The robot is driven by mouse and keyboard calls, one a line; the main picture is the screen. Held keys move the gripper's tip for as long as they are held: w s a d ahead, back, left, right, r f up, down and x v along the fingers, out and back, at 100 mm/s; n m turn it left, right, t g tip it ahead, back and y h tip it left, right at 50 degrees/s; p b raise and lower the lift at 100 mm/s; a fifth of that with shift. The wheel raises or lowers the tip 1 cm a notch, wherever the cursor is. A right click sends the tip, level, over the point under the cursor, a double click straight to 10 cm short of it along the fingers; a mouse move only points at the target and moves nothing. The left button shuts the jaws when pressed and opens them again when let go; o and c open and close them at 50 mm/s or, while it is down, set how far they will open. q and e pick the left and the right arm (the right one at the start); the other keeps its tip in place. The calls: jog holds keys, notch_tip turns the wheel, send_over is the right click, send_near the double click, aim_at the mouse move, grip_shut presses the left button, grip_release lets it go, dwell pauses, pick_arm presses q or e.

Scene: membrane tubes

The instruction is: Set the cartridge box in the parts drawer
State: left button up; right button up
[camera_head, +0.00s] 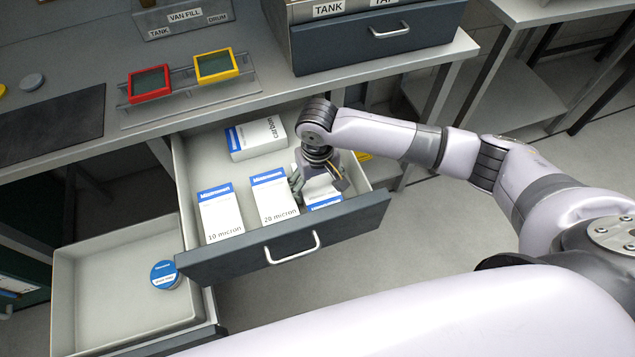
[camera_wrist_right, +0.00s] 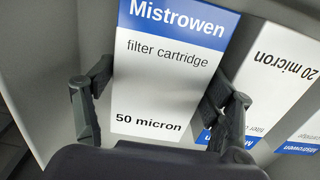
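The cartridge box (camera_wrist_right: 165,70), white with a blue "Mistrowen" band and "50 micron" print, fills the middle of the right wrist view. In the head view it (camera_head: 321,188) is inside the right end of the open parts drawer (camera_head: 285,247), partly hidden by my gripper. My right gripper (camera_head: 320,184) reaches down into the drawer with a finger at each side of the box. In the wrist view both fingertips (camera_wrist_right: 160,85) appear to touch its sides. Whether the box rests on the drawer floor cannot be told. My left gripper is not in view.
The drawer also holds a 10 micron box (camera_head: 220,213), a 20 micron box (camera_head: 273,197) close left of my gripper, and a carbon box (camera_head: 256,138) at the back. A lower open drawer (camera_head: 85,310) holds a round blue-topped tin (camera_head: 165,274). Red (camera_head: 149,84) and yellow (camera_head: 216,66) frames sit on the bench.

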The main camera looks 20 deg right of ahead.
aim_at(317, 184)
jog(key=shift+r, duration=0.1)
notch_tip(317, 184, up, 12)
jog(key=p, duration=0.1)
dwell(0.5)
